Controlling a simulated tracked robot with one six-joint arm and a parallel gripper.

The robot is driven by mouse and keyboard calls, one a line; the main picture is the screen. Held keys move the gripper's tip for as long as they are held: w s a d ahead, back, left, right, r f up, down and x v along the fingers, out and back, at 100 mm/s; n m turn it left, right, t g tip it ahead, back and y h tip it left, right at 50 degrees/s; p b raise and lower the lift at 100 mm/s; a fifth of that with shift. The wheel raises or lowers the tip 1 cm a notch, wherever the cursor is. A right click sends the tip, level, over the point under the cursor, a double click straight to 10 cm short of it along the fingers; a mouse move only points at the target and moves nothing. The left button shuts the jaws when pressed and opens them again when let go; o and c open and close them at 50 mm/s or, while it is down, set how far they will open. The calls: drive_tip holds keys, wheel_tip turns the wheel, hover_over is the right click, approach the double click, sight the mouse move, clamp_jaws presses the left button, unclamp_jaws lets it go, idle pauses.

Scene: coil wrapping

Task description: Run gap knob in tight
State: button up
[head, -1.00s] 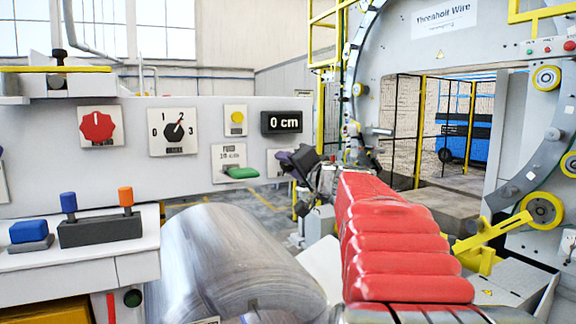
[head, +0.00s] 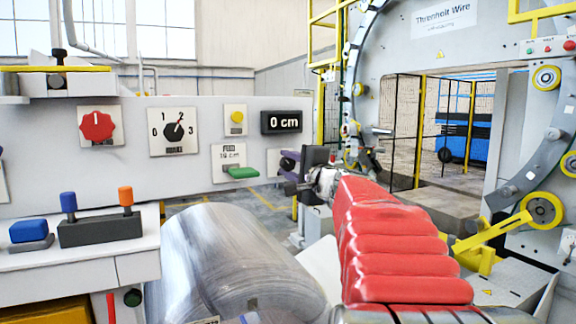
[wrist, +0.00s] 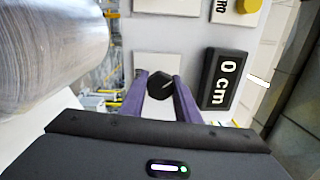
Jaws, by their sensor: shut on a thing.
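A dark knob (wrist: 160,84) sits on a pale plate of the panel, between the two purple fingers of my gripper (wrist: 159,80) in the wrist view. My gripper is shut on it. In the head view my gripper (head: 290,165) is at the right end of the panel and largely hides the knob and its plate, so I cannot read the plate's label. The black display (head: 282,122) just above reads 0 cm; it also shows in the wrist view (wrist: 224,80).
On the panel are a red knob (head: 97,126), a black 0–3 dial (head: 173,131), a yellow button (head: 237,117) and a green lever (head: 243,172). The ring machine (head: 445,55) stands right.

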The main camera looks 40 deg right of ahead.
drive_tip(key=m, duration=0.4)
drive_tip(key=shift+d+f+m, duration=0.1)
drive_tip(key=shift+f+m, duration=0.2)
drive_tip(key=shift+m, duration=0.1)
drive_tip(key=shift+f+m+h, duration=0.1)
drive_tip(key=shift+m+h, duration=0.2)
drive_tip(key=shift+m, duration=1.5)
drive_tip(key=o, duration=1)
drive_tip(key=shift+o, duration=0.2)
drive_tip(key=shift+r, duration=0.2)
drive_tip(key=shift+s, duration=0.1)
